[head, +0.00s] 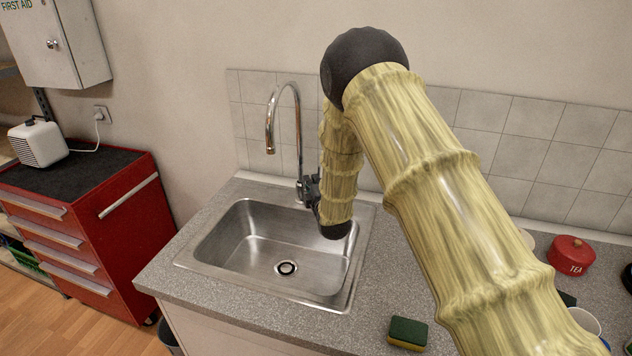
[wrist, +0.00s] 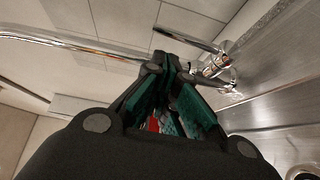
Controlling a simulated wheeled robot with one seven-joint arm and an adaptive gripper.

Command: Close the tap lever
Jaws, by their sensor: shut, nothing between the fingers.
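The chrome tap (head: 269,140) stands at the back edge of the sink, its tall curved spout reaching over the basin. In the wrist view the tap body (wrist: 218,64) is at upper right, with a slim chrome lever (wrist: 185,39) sticking out to the left. My gripper (head: 308,187) is beside the tap's base in the head view, and it and my arm hide the lever there. In the wrist view my gripper (wrist: 178,62) has its dark fingers with green pads brought together, empty, close to the lever. I cannot tell whether they touch.
The steel sink (head: 225,262) is empty below my gripper. A green and yellow sponge (head: 408,333) lies on the front counter. A red tea tin (head: 571,255) stands at right. A tiled wall (head: 537,125) is close behind the tap. A red drawer cabinet (head: 105,215) stands left.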

